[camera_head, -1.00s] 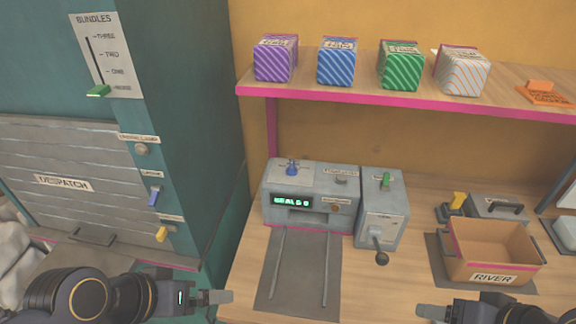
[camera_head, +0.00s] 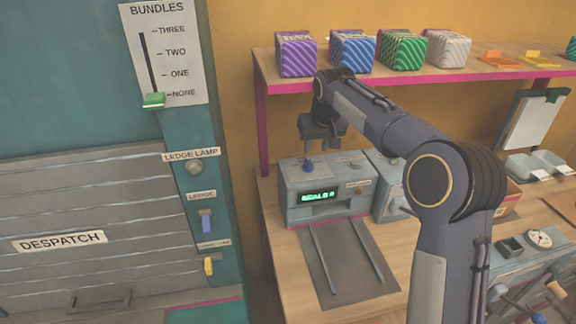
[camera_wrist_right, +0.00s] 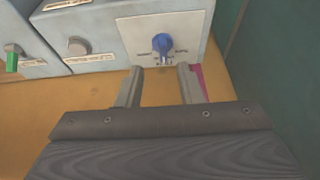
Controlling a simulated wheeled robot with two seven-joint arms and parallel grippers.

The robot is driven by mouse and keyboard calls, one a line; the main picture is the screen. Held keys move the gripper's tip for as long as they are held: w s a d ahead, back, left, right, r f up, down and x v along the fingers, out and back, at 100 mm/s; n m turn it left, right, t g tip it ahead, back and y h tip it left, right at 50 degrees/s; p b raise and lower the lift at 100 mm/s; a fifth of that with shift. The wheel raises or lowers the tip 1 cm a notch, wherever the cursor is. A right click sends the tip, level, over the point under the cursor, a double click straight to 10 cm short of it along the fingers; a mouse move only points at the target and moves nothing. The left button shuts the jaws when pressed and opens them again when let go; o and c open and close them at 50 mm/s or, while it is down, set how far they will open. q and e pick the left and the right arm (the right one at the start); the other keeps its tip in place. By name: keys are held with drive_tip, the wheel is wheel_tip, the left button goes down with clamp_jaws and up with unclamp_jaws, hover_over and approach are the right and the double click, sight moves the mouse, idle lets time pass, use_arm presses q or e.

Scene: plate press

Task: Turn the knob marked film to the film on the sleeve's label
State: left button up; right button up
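A blue knob (camera_head: 308,163) stands on top of the grey machine (camera_head: 290,205), whose green display looks like SEALS 0. In the right wrist view the blue knob (camera_wrist_right: 162,45) sits on a pale plate with small lettering around it, too small to read surely. My right gripper (camera_head: 320,142) hangs just above and beside the knob. In the wrist view the right gripper (camera_wrist_right: 160,76) is open and empty; its two fingers lie apart, with the knob just beyond the tips, not gripped. My left gripper is out of view. I cannot identify a sleeve or its label.
Purple (camera_head: 296,54), blue, green and pale striped boxes stand on the shelf (camera_head: 400,78) above my right arm. A teal cabinet with the despatch shutter (camera_head: 60,240) stands left. A second grey unit (camera_head: 388,200) adjoins the machine, partly behind my arm.

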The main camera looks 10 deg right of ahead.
sight(309, 162)
drive_tip(key=x, duration=0.4)
drive_tip(key=p+x, duration=0.1)
drive_tip(key=x, duration=0.3)
drive_tip(key=shift+w+a, duration=0.2)
drive_tip(key=shift+a, duration=0.05)
drive_tip(key=shift+c, duration=0.3)
clamp_jaws()
